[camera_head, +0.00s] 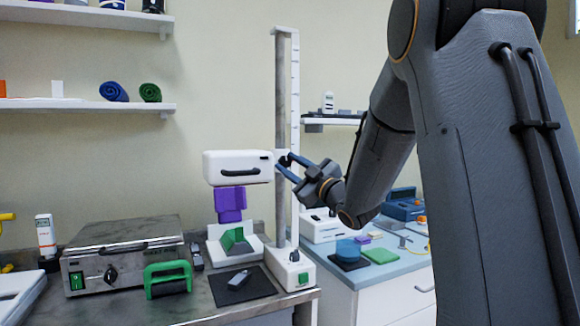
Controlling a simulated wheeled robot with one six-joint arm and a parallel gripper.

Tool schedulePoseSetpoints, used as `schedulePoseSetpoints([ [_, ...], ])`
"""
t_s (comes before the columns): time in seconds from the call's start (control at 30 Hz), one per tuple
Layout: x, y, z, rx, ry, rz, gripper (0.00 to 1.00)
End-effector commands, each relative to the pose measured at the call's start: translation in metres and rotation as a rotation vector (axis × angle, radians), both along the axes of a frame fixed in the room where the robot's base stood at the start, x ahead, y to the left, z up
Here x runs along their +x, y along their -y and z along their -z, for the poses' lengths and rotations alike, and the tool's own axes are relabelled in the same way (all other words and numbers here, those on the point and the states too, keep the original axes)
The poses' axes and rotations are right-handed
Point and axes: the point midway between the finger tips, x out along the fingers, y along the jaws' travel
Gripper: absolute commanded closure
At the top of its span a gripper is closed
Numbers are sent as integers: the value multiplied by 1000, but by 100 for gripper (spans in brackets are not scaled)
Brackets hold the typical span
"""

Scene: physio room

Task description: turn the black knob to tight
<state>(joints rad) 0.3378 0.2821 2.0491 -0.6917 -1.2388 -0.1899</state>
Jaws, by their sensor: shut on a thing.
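A black knob (284,161) sits on the side of the carriage on the upright grey post (281,110), to the right of a white head unit (238,167). My gripper (286,164) reaches in from the right, and its two blue fingers are closed around the knob. The fingers hide much of the knob, and I cannot read any tight or loose mark at this size. A white scale (295,90) runs up beside the post.
A white base (290,268) with a green switch carries the post. A grey metal box (120,255) with a black dial, a green-handled tool (167,279) and a black mat (239,284) are on the left bench. A blue-topped counter (400,262) stands right.

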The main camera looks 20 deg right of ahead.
Motion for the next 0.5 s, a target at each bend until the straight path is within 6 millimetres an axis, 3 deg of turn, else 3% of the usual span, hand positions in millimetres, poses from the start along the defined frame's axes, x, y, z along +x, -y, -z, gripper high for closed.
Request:
schedulePoseSetpoints([
  [0.2, 0, 0, 1, 1, -3, -1, 92],
  [0.23, 0, 0, 1, 1, -3, -1, 64],
  [0.3, 0, 0, 1, 0, -2, 0, 53],
  [0.5, 0, 0, 1, -1, -1, 0, 51],
])
